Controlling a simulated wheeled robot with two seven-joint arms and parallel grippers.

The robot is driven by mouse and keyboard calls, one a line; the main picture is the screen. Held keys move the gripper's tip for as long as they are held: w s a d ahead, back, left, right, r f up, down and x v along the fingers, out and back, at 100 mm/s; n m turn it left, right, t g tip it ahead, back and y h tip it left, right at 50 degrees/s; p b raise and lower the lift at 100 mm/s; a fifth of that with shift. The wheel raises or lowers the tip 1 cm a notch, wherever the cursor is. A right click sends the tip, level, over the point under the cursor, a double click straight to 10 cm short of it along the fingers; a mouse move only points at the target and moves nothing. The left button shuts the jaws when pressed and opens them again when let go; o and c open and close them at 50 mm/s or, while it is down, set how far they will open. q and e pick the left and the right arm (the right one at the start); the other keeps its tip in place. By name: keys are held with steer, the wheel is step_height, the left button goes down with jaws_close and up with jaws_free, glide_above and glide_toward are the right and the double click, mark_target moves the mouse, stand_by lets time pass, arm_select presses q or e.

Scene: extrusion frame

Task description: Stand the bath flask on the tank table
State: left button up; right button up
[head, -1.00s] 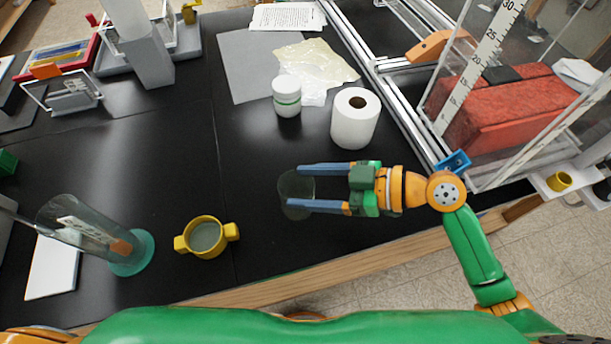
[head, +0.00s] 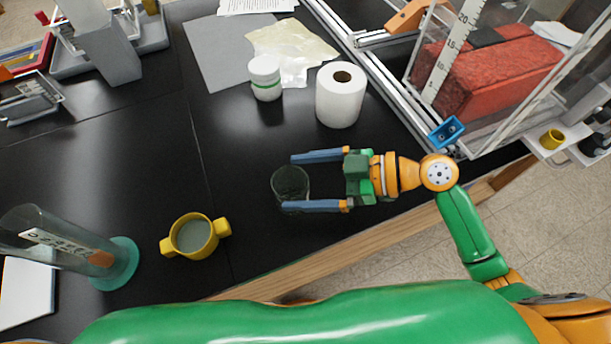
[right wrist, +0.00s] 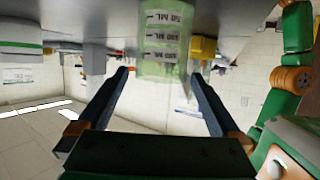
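A clear graduated glass vessel, which looks like the bath flask (head: 290,184), is on the black table (head: 235,150) near its front edge. In the right wrist view the flask (right wrist: 165,42) shows its printed markings, with the picture upside down. My right gripper (head: 288,182) reaches in from the right with its two blue fingers spread on either side of the flask. The fingers are open, and in the right wrist view a small gap seems to show beside the glass. My left gripper is not in view.
A yellow two-handled cup (head: 193,237) and a tall glass cylinder on a teal base (head: 118,265) stand to the left. A white jar (head: 265,78) and a paper roll (head: 341,95) stand behind. A clear tank with a red block (head: 485,75) is at right.

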steer(key=shift+r, duration=0.1)
steer(key=b+v, duration=0.3)
steer(key=v, duration=0.9)
